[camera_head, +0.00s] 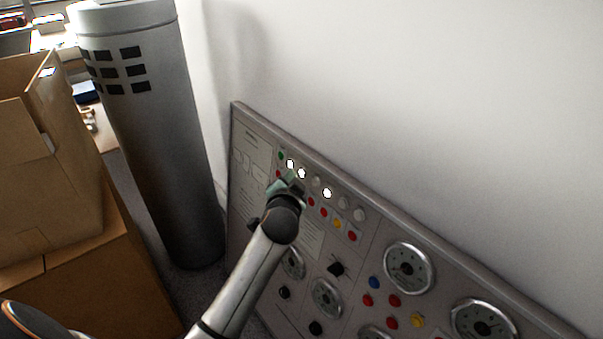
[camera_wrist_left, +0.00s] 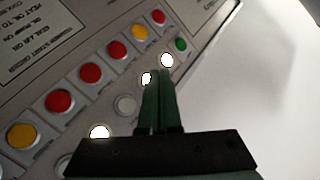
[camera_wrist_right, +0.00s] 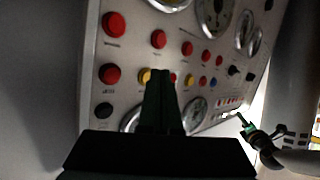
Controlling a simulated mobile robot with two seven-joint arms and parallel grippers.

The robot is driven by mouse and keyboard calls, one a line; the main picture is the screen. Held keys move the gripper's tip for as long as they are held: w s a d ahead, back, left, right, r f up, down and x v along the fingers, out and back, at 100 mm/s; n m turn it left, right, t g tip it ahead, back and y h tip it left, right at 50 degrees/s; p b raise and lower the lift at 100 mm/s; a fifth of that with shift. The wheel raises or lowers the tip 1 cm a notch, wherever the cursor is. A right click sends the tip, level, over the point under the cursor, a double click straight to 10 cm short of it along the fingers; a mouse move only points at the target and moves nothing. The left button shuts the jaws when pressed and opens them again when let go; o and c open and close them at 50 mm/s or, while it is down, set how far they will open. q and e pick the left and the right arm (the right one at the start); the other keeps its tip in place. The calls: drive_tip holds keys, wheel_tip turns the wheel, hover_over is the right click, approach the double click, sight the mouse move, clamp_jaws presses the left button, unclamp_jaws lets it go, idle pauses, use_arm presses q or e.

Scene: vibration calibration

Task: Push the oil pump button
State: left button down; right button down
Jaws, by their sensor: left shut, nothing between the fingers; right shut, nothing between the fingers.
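The grey control panel (camera_head: 262,215) leans along the white wall with rows of buttons. Its labels are too small or blurred to tell which button is the oil pump's. My left gripper (camera_head: 285,184) is shut and empty at the upper button rows. In the left wrist view its green fingertips (camera_wrist_left: 160,74) appear beside two lit white buttons (camera_wrist_left: 167,60); contact cannot be told. A green button (camera_wrist_left: 181,44) is just beyond, with red (camera_wrist_left: 90,74) and yellow (camera_wrist_left: 140,31) buttons alongside. My right gripper (camera_wrist_right: 160,78) is shut and empty, facing the panel's other end.
A tall grey cylinder (camera_head: 150,140) stands left of the panel. Cardboard boxes (camera_head: 50,190) are stacked at the far left. Round gauges (camera_head: 408,268) and black knobs (camera_head: 336,269) fill the lower panel. The wall (camera_head: 420,90) above is bare.

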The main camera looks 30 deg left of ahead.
use_arm(q)
drive_tip(key=shift+w, duration=0.1)
drive_tip(key=shift+w+d+f, duration=0.1)
drive_tip(key=shift+w+d, duration=0.1)
drive_tip(key=shift+w, duration=0.1)
drive_tip(key=shift+w+d, duration=0.15)
drive_tip(key=shift+w, duration=0.2)
idle(0.8)
drive_tip(key=shift+s+p, duration=0.3)
drive_tip(key=shift+p, duration=0.15)
drive_tip(key=shift+s+a+p, duration=0.3)
drive_tip(key=shift+s, duration=0.1)
